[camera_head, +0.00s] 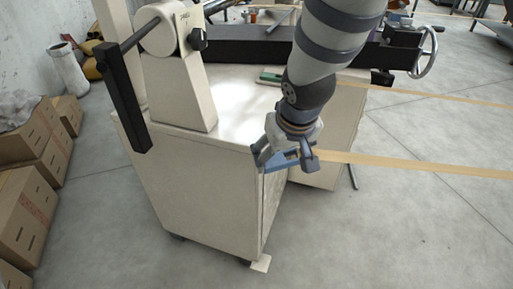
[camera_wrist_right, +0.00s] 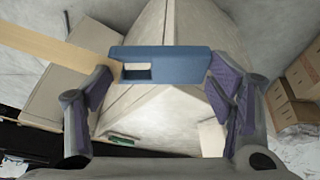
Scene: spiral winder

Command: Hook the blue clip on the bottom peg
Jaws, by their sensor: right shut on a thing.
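The blue clip (camera_wrist_right: 178,61) sits between the two purple-padded fingers of my right gripper (camera_wrist_right: 160,88) in the right wrist view. It is a flat blue piece with a rectangular opening near its left end. A tan strap (camera_wrist_right: 52,44) runs from that end up to the left. In the head view my right gripper (camera_head: 286,158) is shut on the clip over the front right corner of the beige machine (camera_head: 200,195), and the strap (camera_head: 400,165) stretches off to the right. I cannot make out the bottom peg for certain. My left gripper is not in view.
A black bar (camera_head: 122,97) hangs from a crank on the machine's column (camera_head: 180,90). A long black beam (camera_head: 255,46) and a handwheel (camera_head: 427,52) stand behind. Cardboard boxes (camera_head: 25,205) are stacked at the left. The floor at the front right is clear.

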